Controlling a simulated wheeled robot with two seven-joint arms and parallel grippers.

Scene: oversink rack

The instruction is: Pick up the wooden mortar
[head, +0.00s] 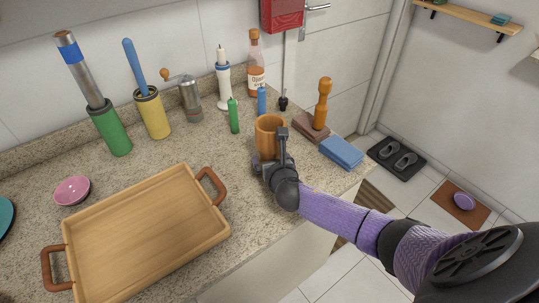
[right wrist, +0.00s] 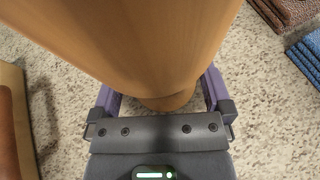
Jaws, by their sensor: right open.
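The wooden mortar (head: 268,136) is an orange-brown cup standing upright on the speckled counter, near its front right part. In the right wrist view the mortar (right wrist: 130,40) fills the upper middle, and its narrow foot shows low between the fingers. My right gripper (head: 272,158) is at the mortar's near side, with one dark finger rising along its right side. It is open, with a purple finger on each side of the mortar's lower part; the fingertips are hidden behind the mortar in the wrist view. My left gripper is not in view.
A wooden tray (head: 145,235) with brown handles lies to the left. A green bottle (head: 233,115) and a blue one (head: 261,100) stand behind the mortar. A brown block (head: 311,128), a wooden mill (head: 322,103) and a blue cloth (head: 341,153) are to the right.

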